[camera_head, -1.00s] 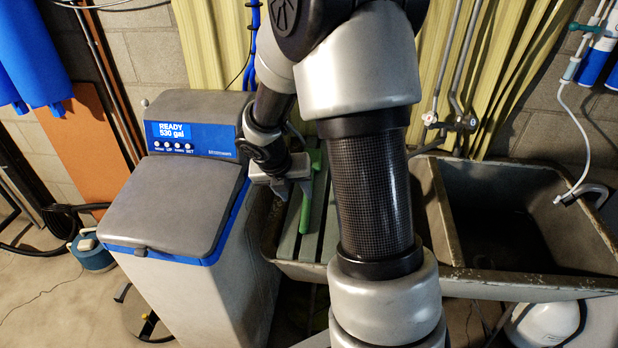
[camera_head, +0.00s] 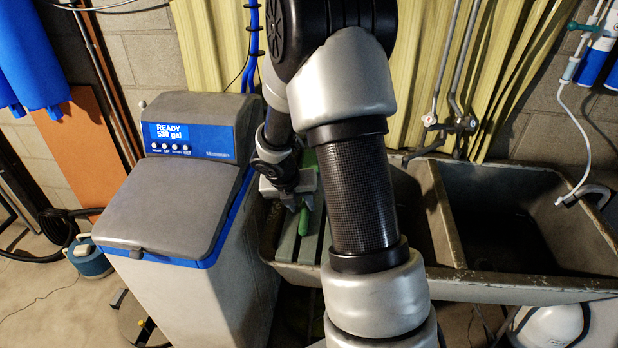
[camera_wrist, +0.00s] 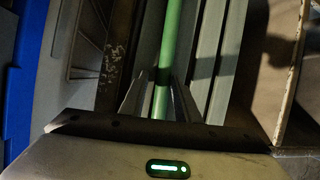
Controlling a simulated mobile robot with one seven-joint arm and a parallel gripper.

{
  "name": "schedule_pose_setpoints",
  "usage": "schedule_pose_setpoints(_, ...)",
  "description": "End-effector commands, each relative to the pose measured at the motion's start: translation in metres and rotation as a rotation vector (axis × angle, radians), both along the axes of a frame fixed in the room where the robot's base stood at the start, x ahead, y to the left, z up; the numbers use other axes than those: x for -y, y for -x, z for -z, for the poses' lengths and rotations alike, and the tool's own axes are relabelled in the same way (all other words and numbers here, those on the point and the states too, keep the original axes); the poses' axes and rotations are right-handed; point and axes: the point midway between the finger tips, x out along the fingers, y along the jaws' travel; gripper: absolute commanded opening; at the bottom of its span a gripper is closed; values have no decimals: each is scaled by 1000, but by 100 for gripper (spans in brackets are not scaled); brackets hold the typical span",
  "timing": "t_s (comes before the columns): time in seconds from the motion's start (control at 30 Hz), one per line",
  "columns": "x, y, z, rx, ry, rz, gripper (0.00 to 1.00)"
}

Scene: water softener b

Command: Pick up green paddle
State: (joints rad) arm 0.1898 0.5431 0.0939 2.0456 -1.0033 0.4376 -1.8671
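The green paddle (camera_head: 305,222) lies on the slatted grey boards over the sink's left part, just right of the softener. In the wrist view its long green shaft (camera_wrist: 174,40) runs from the top down to my gripper. My gripper (camera_head: 302,207) is low over the boards at the paddle. In the wrist view my gripper (camera_wrist: 158,82) has one finger on each side of the shaft, with small gaps visible, so it looks open around the shaft. My arm hides part of the boards and the paddle's far end.
The softener (camera_head: 165,210) with its blue-trimmed lid stands close on the left of my gripper. The slatted boards (camera_head: 283,240) lie beneath it. An empty dark sink basin (camera_head: 520,235) is to the right, with taps (camera_head: 450,124) on the wall behind.

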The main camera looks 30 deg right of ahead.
Motion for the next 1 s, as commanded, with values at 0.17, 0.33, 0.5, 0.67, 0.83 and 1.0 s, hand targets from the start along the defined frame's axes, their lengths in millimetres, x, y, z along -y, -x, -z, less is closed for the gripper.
schedule_pose_setpoints(0.17,7,6,4,-15,8,13,0)
schedule_pose_setpoints(0.33,7,7,5,-16,9,14,0)
schedule_pose_setpoints(0.5,7,8,4,-19,9,14,0)
schedule_pose_setpoints(0.67,7,7,-14,-15,8,14,0)
schedule_pose_setpoints(0.83,6,5,-52,-8,7,13,0)
schedule_pose_setpoints(1.0,5,4,-82,-8,6,12,0)
